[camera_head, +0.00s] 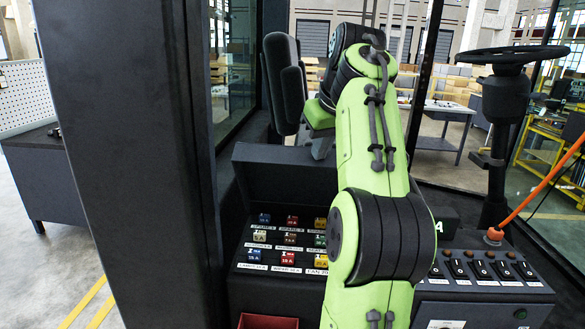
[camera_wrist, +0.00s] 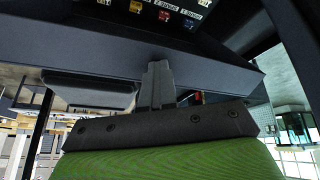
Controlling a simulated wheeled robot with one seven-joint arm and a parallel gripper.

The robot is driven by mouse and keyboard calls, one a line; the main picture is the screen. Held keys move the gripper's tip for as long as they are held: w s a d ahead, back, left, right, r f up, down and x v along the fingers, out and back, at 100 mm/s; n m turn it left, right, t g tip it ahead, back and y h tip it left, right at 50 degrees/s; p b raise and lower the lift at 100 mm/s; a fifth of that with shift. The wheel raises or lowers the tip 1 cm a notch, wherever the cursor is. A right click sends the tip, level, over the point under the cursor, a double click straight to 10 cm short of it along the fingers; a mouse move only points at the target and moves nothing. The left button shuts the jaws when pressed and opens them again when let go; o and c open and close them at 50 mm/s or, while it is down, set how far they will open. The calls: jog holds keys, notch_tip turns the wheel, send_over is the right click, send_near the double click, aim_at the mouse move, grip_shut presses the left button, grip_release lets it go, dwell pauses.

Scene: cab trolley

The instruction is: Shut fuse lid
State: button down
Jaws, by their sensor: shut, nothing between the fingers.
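The fuse lid (camera_head: 285,170) is a dark panel standing raised at the back of the fuse box, its inner face turned to the head camera. The fuse box (camera_head: 233,262) is open, with rows of coloured fuses in view. My gripper (camera_head: 322,152) is at the lid's far side, near its top edge and partly hidden by my arm. In the wrist view my gripper (camera_wrist: 157,68) has its fingers shut together and empty, in front of a dark slab that seems to be the lid (camera_wrist: 215,77). I cannot tell whether they touch.
A dark seat (camera_head: 284,80) stands behind the box. A thick cab pillar (camera_head: 125,150) is at left. The switch panel (camera_head: 480,290), steering wheel (camera_head: 512,55) and orange-red lever (camera_head: 540,188) are at right. A red bin (camera_head: 268,321) is below the box.

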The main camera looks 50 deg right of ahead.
jog(key=f, duration=0.2)
jog(key=d+f+b, duration=0.1)
jog(key=shift+s, duration=0.35)
jog(key=shift+s+a+f+b, duration=0.15)
jog(key=shift+s+a+b, duration=0.05)
jog(key=shift+a+b, duration=0.25)
jog(key=shift+s+a+f+b, duration=0.15)
jog(key=shift+a+b, duration=0.15)
jog(key=shift+b, duration=0.25)
jog(key=shift+s+a+f+b, duration=0.55)
jog(key=shift+s+a+b, duration=0.25)
jog(key=shift+b, duration=0.5)
jog(key=shift+s+a+f+b, duration=0.6)
jog(key=shift+a+b, duration=0.25)
jog(key=shift+b, duration=0.45)
jog(key=shift+r, duration=0.1)
jog(key=p, duration=1)
send_near(324, 166)
jog(key=shift+w+a+f+m+g+y, duration=0.1)
jog(key=shift+w+f+m+g+y, duration=0.1)
jog(key=shift+f, duration=0.35)
jog(key=shift+w+a+f+m+g+y, duration=0.1)
jog(key=shift+w+f, duration=0.1)
jog(key=shift+f, duration=0.3)
jog(key=shift+w+d, duration=0.1)
